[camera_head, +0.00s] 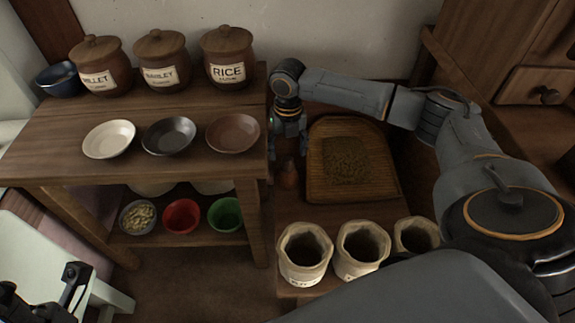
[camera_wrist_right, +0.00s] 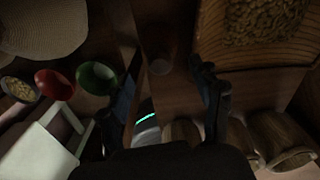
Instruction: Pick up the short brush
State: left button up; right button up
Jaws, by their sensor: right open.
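A small brown upright object (camera_head: 288,175), which looks like the short brush, stands on the low bench just left of the woven tray. In the right wrist view a dim, round-ended brown shape (camera_wrist_right: 160,62) lies between the fingers, probably the same thing. My right gripper (camera_head: 290,148) points down just above it, fingers apart; in its own wrist view the open fingers (camera_wrist_right: 165,85) sit either side of the shape, not visibly touching it. The brush's bristles cannot be made out. My left gripper (camera_head: 72,285) shows only as dark parts at the lower left; its fingers are unclear.
The tray of grain (camera_head: 318,180) lies close to the right of the brush. Open sacks (camera_head: 304,270) stand in front. The wooden table (camera_head: 75,150) with plates and labelled jars is close on the left. Bowls (camera_head: 182,230) sit on its lower shelf.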

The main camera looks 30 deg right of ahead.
aim_at(288, 159)
jog(key=shift+f+b, duration=0.3)
jog(key=shift+f, duration=0.2)
notch_tip(288, 159, down, 4)
jog(key=b, duration=0.2)
jog(key=shift+r+b, duration=0.2)
jog(key=shift+b, duration=0.1)
jog(key=shift+f, duration=0.45)
jog(key=shift+r, duration=0.1)
jog(key=shift+c, duration=0.4)
grip_shut()
